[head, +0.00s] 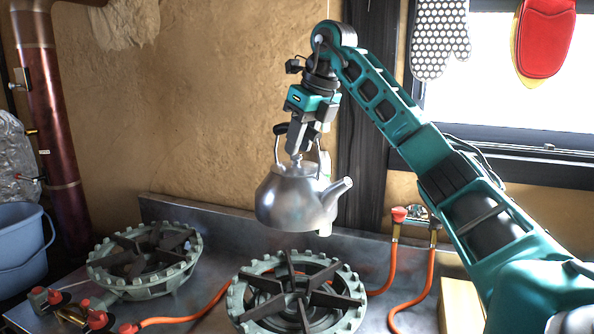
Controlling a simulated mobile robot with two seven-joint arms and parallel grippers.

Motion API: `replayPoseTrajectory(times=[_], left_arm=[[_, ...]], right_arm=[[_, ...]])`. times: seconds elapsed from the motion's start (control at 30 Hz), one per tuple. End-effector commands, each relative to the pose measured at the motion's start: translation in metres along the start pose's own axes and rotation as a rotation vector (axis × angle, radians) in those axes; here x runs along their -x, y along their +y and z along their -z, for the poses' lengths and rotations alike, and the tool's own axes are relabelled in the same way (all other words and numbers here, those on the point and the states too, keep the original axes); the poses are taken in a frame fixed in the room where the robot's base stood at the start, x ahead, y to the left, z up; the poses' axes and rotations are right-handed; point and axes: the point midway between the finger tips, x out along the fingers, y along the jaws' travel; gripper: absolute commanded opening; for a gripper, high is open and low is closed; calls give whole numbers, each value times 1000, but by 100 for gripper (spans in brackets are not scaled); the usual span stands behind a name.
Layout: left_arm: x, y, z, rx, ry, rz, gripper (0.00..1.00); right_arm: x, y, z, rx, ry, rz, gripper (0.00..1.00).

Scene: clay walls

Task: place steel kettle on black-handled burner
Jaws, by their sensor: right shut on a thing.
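The steel kettle (292,205) hangs upright in the air in the head view, its spout pointing right. My right gripper (298,152) comes down from above and is shut on the kettle at its top. The exact grip on the handle is partly hidden by the fingers. The kettle appears above and behind the middle of the near burner (240,300), apart from its dark grate. A second burner (185,272) stands to the left with an empty grate. I cannot tell which burner has the black handle. My left gripper is out of view.
Orange hoses (392,282) run across the metal counter (205,222) to valves with red knobs (398,214) at the right. More red-knobbed valves (98,319) sit at the lower left. A blue bucket (20,245) stands at far left. Mitts (440,40) hang by the window.

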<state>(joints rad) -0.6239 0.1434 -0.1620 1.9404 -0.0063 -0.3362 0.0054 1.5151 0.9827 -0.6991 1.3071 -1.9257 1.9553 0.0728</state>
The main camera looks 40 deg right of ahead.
Motion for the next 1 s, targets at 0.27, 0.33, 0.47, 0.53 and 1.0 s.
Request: replayPoseTrajectory(times=[0.27,0.33,0.47,0.53,1.0], left_arm=[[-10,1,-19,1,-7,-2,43],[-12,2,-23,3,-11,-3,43],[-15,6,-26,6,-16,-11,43],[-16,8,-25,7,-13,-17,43],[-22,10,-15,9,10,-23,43]], right_arm=[[-55,-1,24,-1,-4,0,0],[-69,0,29,0,-4,0,0],[-96,-1,40,0,-4,1,0],[-108,-1,45,0,-5,1,0],[-144,-1,60,-1,-8,0,0]])
